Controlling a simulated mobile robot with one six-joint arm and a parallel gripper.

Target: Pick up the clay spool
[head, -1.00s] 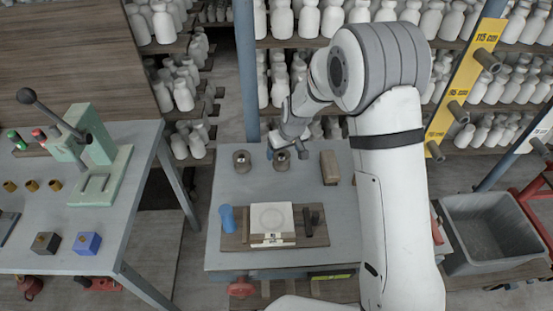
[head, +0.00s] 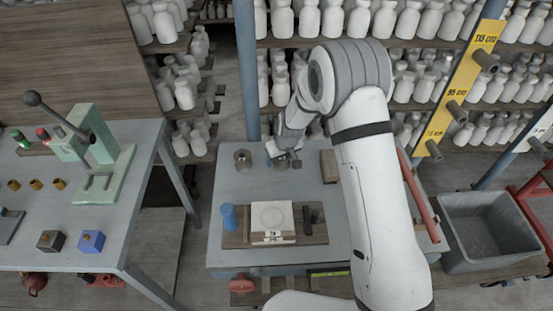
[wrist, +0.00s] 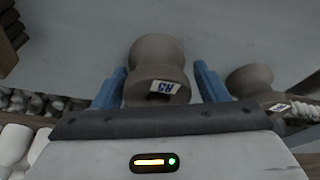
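Two grey-brown waisted spools stand on the small grey table (head: 225,185). One spool (wrist: 158,58), with a white label reading what looks like "CH", is between the blue fingers of my gripper (wrist: 159,80) in the wrist view. The fingers are apart, with a gap visible on each side of it. The other spool (wrist: 250,79) is to the right, outside the fingers, and has a label too small to read. In the head view my gripper (head: 283,159) is low at the table's back and largely hides one spool; the other spool (head: 242,159) stands clear to its left.
A brown block (head: 329,166) stands close right of my gripper. In front lie a wooden board (head: 238,240) with a white square plate (head: 272,220), and a blue cylinder (head: 229,217). A green press (head: 92,150) is on the left table. Shelves of white bottles stand behind.

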